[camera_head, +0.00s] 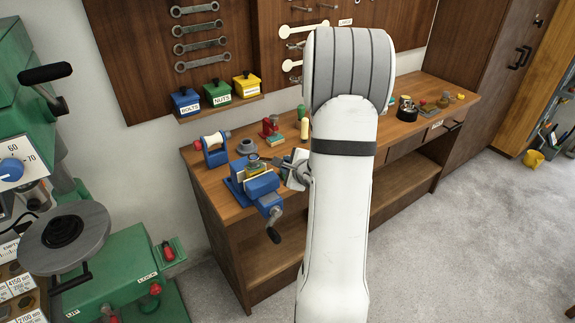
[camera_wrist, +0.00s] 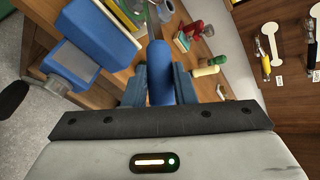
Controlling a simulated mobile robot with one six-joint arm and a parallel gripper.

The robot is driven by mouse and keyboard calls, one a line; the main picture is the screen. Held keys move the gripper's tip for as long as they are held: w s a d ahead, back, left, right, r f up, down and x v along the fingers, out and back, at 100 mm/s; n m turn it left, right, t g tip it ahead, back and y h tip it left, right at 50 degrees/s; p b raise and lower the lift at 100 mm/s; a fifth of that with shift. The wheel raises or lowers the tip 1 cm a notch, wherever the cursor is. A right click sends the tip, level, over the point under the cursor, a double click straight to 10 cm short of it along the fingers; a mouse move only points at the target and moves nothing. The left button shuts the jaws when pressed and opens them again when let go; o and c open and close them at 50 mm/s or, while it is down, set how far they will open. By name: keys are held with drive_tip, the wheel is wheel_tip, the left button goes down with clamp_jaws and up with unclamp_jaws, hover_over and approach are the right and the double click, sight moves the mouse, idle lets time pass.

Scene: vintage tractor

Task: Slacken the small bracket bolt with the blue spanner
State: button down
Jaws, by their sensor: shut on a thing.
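My gripper (camera_head: 297,176) is beside the blue vise (camera_head: 262,188) on the workbench, partly hidden by my arm. In the wrist view my gripper (camera_wrist: 158,90) is shut on the blue spanner (camera_wrist: 160,72), whose handle stands up between the two fingers. The spanner's far end is hard to make out. The vise shows at upper left in the wrist view (camera_wrist: 95,35), with yellowish and grey pieces at its jaws. The small bracket bolt cannot be made out in either view.
The wooden workbench (camera_head: 222,180) carries a blue and white roll holder (camera_head: 214,148), a red item (camera_head: 271,128) and small things at right (camera_head: 430,106). Labelled bins (camera_head: 218,92) and spanners hang on the wall behind. A green machine (camera_head: 120,275) stands at left.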

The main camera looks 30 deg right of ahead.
drive_tip(key=shift+f+b, duration=0.65)
drive_tip(key=shift+f, duration=0.4)
drive_tip(key=c, duration=1.8)
unclamp_jaws()
clamp_jaws()
drive_tip(key=shift+w+d+n+y+p, duration=0.35)
drive_tip(key=shift+d+n+y+p, duration=0.2)
drive_tip(key=shift+p, duration=0.5)
drive_tip(key=shift+w+d+n+y, duration=0.6)
drive_tip(key=shift+d+n+y, duration=0.1)
drive_tip(key=shift+n+y, duration=0.2)
drive_tip(key=shift+w+d+n+y, duration=0.6)
drive_tip(key=shift+d+n+y, duration=0.15)
drive_tip(key=shift+y, duration=0.2)
drive_tip(key=shift+w+d+n+g+y, duration=0.45)
drive_tip(key=shift+w+n+y, duration=0.3)
drive_tip(key=shift+n+y, duration=0.05)
drive_tip(key=shift+w+d+n+g+y, duration=0.45)
drive_tip(key=shift+w+n+y, duration=0.25)
drive_tip(key=shift+n+y, duration=0.1)
